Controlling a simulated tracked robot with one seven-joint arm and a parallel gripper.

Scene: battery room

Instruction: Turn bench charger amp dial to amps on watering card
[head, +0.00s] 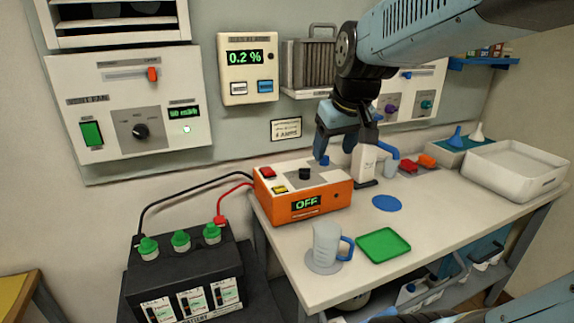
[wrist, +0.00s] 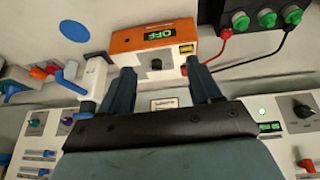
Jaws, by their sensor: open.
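The orange bench charger (head: 320,203) stands on the bench, and its display reads OFF. Its black amp dial (head: 305,173) sits on the grey sloping top panel, beside red and yellow buttons. The small framed watering card (head: 286,129) hangs on the wall behind; its lower line may read "6 AMPERE", but the print is too small to be sure. My gripper (head: 343,150) is open and empty, pointing down above the charger's back right, apart from the dial. In the wrist view the amp dial (wrist: 155,65) shows between the two spread fingers, beyond their tips.
A white dispenser with a blue spout (head: 367,163) stands close right of the charger. A measuring jug (head: 326,245) and green tray (head: 383,245) are in front. Red and black cables run left to the battery (head: 185,272). A wall meter (head: 249,65) reads 0.2 %.

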